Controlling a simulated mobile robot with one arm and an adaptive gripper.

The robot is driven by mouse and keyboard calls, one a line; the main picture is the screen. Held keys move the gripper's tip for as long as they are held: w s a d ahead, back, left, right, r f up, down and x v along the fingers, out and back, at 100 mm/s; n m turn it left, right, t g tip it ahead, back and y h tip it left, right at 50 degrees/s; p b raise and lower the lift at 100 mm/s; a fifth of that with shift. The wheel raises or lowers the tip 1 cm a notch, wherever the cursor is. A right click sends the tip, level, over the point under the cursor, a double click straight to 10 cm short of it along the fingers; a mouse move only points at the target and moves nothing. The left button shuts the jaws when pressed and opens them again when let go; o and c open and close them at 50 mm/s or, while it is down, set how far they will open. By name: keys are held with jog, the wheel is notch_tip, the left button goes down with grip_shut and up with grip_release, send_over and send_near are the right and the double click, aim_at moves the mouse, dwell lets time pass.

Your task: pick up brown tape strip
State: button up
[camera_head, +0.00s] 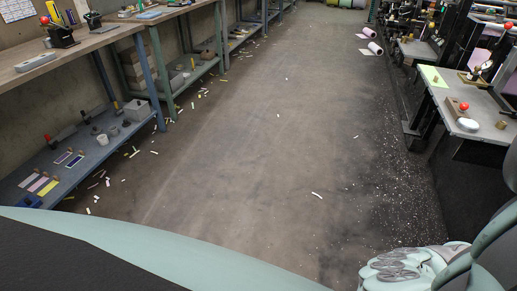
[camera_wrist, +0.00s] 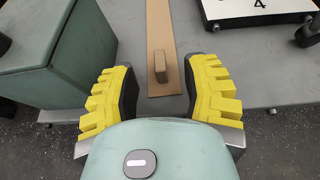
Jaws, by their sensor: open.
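The brown tape strip (camera_wrist: 159,25) lies flat on a grey surface in the wrist view. It runs from the top edge down between my gripper's fingers. A small brown block (camera_wrist: 160,67) rests on the strip near its lower end. My gripper (camera_wrist: 160,78) is open, with one yellow ridged finger on each side of the strip and the block, and nothing is held. I cannot make out the strip in the head view.
In the head view, a cluttered grey bench (camera_head: 470,98) is at right and shelved benches (camera_head: 80,62) at left. The floor (camera_head: 255,150) between is mostly clear, with scattered scraps.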

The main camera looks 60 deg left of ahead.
jog(key=x, duration=0.4)
jog(key=shift+w+d, duration=0.2)
jog(key=shift+d, duration=0.1)
jog(key=shift+d+f, duration=0.1)
jog(key=shift+o, duration=0.4)
grip_shut()
